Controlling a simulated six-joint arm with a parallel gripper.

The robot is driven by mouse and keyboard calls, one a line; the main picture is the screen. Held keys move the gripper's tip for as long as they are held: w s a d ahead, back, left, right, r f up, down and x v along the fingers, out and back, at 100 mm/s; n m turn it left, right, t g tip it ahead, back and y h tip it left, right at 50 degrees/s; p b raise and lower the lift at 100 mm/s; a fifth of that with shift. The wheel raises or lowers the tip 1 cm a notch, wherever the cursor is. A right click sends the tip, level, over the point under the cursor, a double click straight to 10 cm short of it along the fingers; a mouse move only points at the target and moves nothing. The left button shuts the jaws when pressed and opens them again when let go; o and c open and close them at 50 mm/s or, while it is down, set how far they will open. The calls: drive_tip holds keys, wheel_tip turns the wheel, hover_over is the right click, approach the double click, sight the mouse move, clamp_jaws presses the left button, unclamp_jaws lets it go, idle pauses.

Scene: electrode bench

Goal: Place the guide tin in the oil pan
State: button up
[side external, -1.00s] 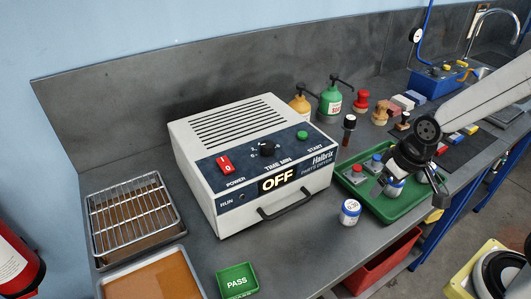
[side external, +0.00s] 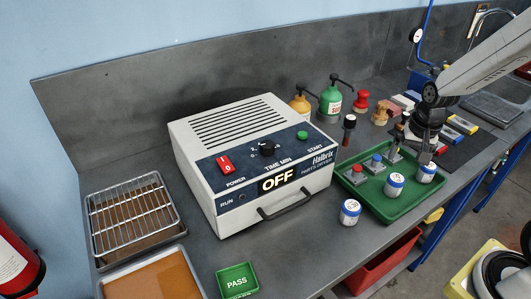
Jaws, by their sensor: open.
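The pictures do not show which of several white tins with blue markings is the guide tin. One tin (side external: 350,212) stands upright on the bench in front of the green tray. Two more, a front tin (side external: 394,184) and a right tin (side external: 427,173), stand in the green tray (side external: 392,211). A shallow pan of brown liquid (side external: 155,282), likely the oil pan, lies at the bottom left, cut by the frame edge. A similar pan with a wire rack (side external: 133,212) is behind it. My gripper (side external: 418,154) is open over the tray's back right, close to the right tin; contact is unclear.
The parts dryer (side external: 250,160), reading OFF, stands between the pans and the tray. A red-topped piece (side external: 357,172) and a blue-topped piece (side external: 375,162) are in the tray. Pump bottles stand behind. A green PASS dish (side external: 237,281) sits at the front. A red bin (side external: 383,262) is below the bench edge.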

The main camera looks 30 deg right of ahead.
sight(430, 165)
drive_tip(key=d+m, duration=0.2)
drive_tip(key=d, duration=0.1)
drive_tip(key=s+d+m, duration=0.1)
drive_tip(key=d+m, duration=0.2)
drive_tip(key=d, duration=0.1)
drive_tip(key=d+m+g, duration=0.1)
drive_tip(key=d+m, duration=0.1)
drive_tip(key=d, duration=0.2)
drive_tip(key=shift+s+d+f, duration=0.1)
drive_tip(key=shift+s+f, duration=0.1)
drive_tip(key=shift+f, duration=1.45)
drive_tip(key=shift+f, duration=0.1)
drive_tip(key=shift+s+f, duration=0.1)
drive_tip(key=shift+f, duration=2.4)
clamp_jaws()
drive_tip(key=shift+r, duration=0.15)
